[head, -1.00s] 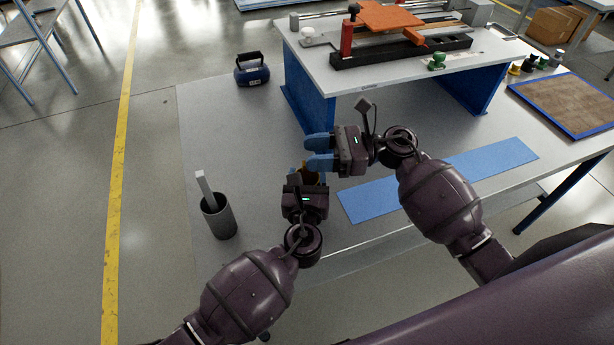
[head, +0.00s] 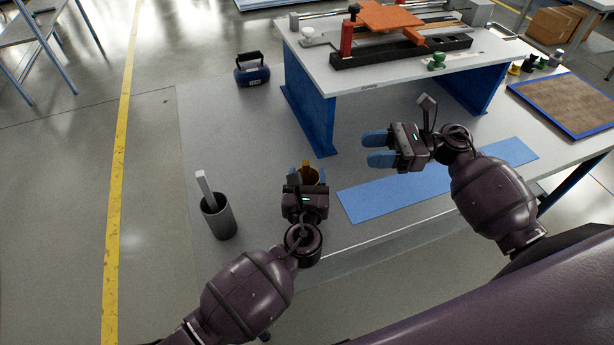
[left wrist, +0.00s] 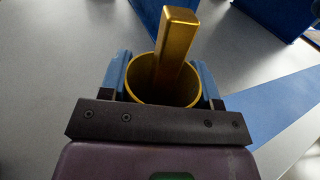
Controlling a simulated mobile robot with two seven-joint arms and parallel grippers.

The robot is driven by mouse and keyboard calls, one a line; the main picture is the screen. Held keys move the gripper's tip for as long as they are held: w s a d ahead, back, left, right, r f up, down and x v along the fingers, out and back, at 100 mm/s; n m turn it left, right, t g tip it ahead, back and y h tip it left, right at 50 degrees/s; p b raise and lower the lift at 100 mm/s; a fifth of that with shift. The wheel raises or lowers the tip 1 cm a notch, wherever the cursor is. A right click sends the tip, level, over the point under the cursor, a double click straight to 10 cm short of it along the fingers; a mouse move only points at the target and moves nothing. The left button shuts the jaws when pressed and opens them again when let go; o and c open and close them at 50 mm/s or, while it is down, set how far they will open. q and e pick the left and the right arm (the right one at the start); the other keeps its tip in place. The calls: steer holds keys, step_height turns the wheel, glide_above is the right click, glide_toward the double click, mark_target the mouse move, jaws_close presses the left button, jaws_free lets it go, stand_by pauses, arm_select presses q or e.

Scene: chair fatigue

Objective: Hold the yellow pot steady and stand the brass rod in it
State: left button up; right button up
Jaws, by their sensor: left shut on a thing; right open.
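The yellow pot (head: 312,177) stands on the table between the fingers of my left gripper (head: 307,175), which is shut on it. In the left wrist view the pot (left wrist: 143,75) shows its open mouth between the blue fingertips (left wrist: 162,78). The brass rod (left wrist: 177,45) stands in the pot, leaning a little, with its upper end above the rim. Its top also shows in the head view (head: 305,165). The rod's lower end is hidden inside the pot. My right gripper (head: 374,149) is open and empty, to the right of the pot and above the table.
A dark grey cup (head: 221,221) with a grey bar (head: 204,187) in it stands left of my left gripper. A blue strip (head: 365,202) lies on the right. A raised white shelf (head: 322,72) with blue legs stands behind. The table left of the shelf is mostly clear.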

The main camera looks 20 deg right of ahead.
arm_select(q)
steer(key=o, duration=1)
steer(key=shift+o, duration=0.2)
steer(key=v, duration=1.2)
